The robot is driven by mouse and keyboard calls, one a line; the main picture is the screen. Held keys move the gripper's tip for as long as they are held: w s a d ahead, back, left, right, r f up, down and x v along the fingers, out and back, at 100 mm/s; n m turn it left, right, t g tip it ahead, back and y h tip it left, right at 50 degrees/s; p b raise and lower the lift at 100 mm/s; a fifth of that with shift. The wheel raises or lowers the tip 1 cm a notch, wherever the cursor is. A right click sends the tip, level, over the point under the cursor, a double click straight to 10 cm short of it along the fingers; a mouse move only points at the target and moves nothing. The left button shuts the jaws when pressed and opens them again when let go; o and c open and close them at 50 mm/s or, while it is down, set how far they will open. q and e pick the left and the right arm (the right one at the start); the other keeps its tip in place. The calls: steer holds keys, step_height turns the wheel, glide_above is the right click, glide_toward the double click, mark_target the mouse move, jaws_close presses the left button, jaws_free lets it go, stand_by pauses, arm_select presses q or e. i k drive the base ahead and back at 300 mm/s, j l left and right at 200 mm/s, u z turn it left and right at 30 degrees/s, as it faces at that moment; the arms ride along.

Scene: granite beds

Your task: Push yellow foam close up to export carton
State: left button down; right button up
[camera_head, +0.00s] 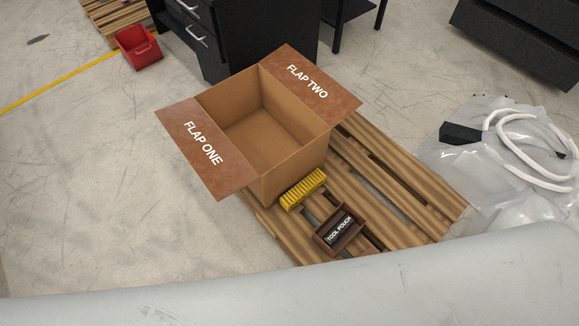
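The yellow foam (303,189) is a ribbed block lying on the wooden pallet, just in front of the export carton's near right side. It looks very near the carton wall; I cannot tell whether they touch. The export carton (296,172) is a brown open box standing on the pallet, empty inside as far as I see. Its flap one (205,150) folds out to the left and flap two (308,80) folds out to the back right. Neither of my grippers shows in the head view.
A brown tool pouch (340,233) sits on the pallet (415,200) in front of the foam. A grey rounded surface spans the bottom. Clear plastic with white hose (510,145) lies at right. A black drawer cabinet (240,40) and red bin (138,47) stand behind. Left floor is clear.

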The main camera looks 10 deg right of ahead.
mark_target(299, 192)
steer(key=i+j+z, duration=0.1)
steer(key=j, duration=0.25)
steer(key=i+j+z, duration=0.1)
steer(key=i+j, duration=0.15)
steer(key=j, duration=0.15)
steer(key=i+j, duration=0.15)
steer(key=j, duration=0.25)
steer(key=z, duration=0.05)
